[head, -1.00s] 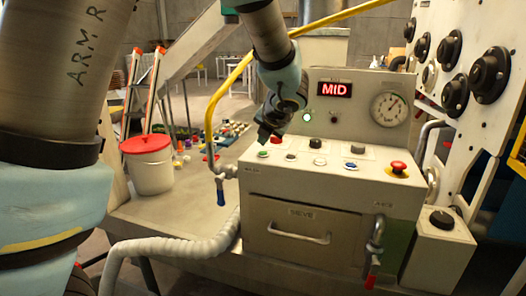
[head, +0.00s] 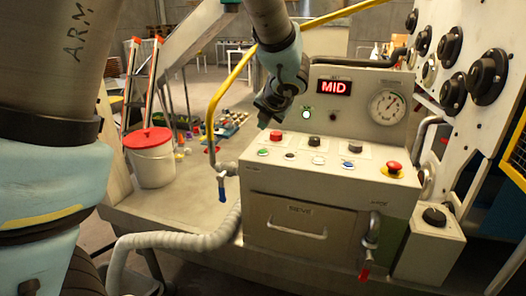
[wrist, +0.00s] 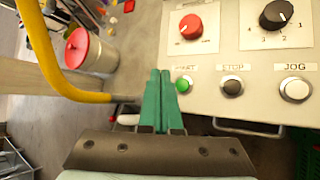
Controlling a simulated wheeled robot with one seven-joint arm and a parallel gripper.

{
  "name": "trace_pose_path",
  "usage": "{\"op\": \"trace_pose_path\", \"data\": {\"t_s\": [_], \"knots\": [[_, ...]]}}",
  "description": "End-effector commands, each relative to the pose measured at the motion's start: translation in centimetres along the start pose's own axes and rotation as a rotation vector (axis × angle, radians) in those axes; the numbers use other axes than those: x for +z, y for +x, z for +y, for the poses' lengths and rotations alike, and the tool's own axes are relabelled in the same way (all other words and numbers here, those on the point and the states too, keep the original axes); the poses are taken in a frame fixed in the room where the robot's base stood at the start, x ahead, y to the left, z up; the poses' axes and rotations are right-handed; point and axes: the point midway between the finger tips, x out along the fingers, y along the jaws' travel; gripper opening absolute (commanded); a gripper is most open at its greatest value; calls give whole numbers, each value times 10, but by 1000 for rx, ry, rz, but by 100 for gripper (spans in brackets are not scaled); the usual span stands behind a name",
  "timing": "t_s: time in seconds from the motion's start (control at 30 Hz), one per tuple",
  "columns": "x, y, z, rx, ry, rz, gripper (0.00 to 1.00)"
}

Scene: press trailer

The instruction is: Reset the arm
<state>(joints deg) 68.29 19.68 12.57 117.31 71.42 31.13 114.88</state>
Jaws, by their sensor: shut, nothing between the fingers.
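My gripper (head: 266,118) hangs above the left part of the control panel (head: 250,178) in the head view. In the wrist view its two green fingers (wrist: 159,92) lie side by side, shut with nothing between them. The fingertips there appear just left of the green button (wrist: 184,85); whether they touch anything I cannot tell. The red knob (wrist: 190,27), the black STOP button (wrist: 232,85) and the white JOG button (wrist: 295,89) also show.
A yellow pipe (head: 226,88) rises just left of the panel. A white bucket with a red lid (head: 149,139) stands further left. A red emergency knob (head: 394,168) is at the panel's right. A tall white panel with black knobs (head: 487,72) stands at the far right.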

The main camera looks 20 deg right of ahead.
Motion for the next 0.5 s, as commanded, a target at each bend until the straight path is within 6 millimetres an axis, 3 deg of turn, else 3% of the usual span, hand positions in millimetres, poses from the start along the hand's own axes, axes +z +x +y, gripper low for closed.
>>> {"op": "trace_pose_path", "data": {"t_s": [0.33,0.43,0.5], "knots": [[-4,2,5,1,-35,12,0],[-26,9,23,4,-208,69,0],[-55,16,44,16,-436,140,0]]}}
